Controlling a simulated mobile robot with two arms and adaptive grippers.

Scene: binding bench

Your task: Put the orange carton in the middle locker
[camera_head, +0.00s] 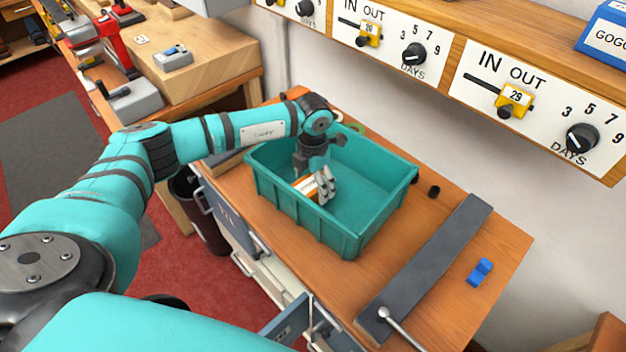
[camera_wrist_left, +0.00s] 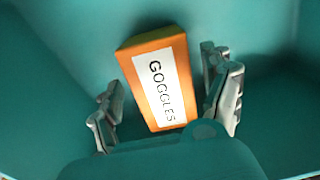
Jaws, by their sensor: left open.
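The orange carton, labelled GOGGLES, lies inside the teal bin (camera_head: 385,215) on the bench; its side shows in the head view (camera_head: 303,187). In the left wrist view the orange carton (camera_wrist_left: 160,85) sits slightly tilted between the fingers. My left gripper (camera_head: 318,183) reaches down into the bin. In the left wrist view my left gripper (camera_wrist_left: 165,88) is open, with one finger on each side of the carton and gaps showing. Locker fronts (camera_head: 228,212) run along the bench's front; a blue-grey door (camera_head: 287,322) stands open at the bottom. My right gripper is out of view.
A dark bar with a lever (camera_head: 430,265) and a blue clip (camera_head: 480,271) lie right of the bin. A small black cylinder (camera_head: 434,191) stands near the bin's right corner. A shelf with dial panels (camera_head: 540,100) runs along the wall.

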